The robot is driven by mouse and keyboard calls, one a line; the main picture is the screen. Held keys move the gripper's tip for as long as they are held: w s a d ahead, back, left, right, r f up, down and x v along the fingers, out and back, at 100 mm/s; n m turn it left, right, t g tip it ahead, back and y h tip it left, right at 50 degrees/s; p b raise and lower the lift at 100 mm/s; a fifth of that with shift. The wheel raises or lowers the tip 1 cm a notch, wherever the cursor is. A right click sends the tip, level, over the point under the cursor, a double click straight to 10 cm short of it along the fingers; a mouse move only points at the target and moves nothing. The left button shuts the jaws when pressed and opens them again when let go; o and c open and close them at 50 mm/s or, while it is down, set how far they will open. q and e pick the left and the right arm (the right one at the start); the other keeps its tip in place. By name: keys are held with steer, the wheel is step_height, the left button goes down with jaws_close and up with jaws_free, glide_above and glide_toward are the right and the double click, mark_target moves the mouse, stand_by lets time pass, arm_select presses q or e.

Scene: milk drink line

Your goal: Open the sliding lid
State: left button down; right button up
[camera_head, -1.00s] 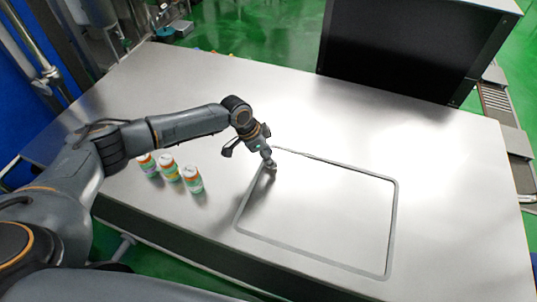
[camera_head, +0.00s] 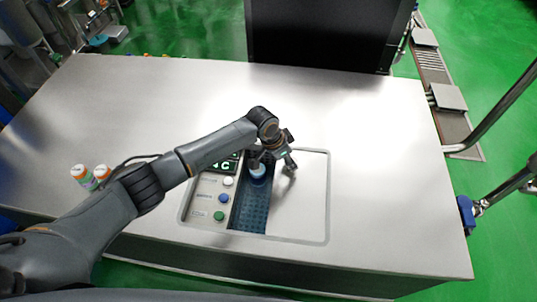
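The sliding lid (camera_head: 303,200) is a flat metal plate within a rounded rectangular frame (camera_head: 328,215) in the table top. It sits over the right part of the opening. The left part is uncovered, showing a button panel (camera_head: 208,208) and a dark blue recess (camera_head: 250,212). My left gripper (camera_head: 288,163) points down at the lid's upper left area, apparently touching it. Its finger gap is too small to make out. My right gripper is not in view.
Bottles with orange caps (camera_head: 84,177) stand at the left, partly behind my arm. A round pale blue-white item (camera_head: 257,171) shows in the recess beside my gripper. A large black box (camera_head: 320,35) stands at the back. The metal table (camera_head: 385,160) is clear to the right.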

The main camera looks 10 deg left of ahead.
mark_target(316, 172)
arm_select(q)
steer(key=d, duration=0.4)
steer(key=shift+s+d+f+b, duration=0.1)
steer(key=shift+s+d+b, duration=0.05)
steer(key=shift+d+b, duration=0.25)
steer(key=d, duration=0.3)
steer(key=shift+d+b, duration=0.15)
steer(key=shift+b, duration=0.25)
steer(key=shift+d, duration=0.65)
steer(key=c, duration=0.8)
jaws_free()
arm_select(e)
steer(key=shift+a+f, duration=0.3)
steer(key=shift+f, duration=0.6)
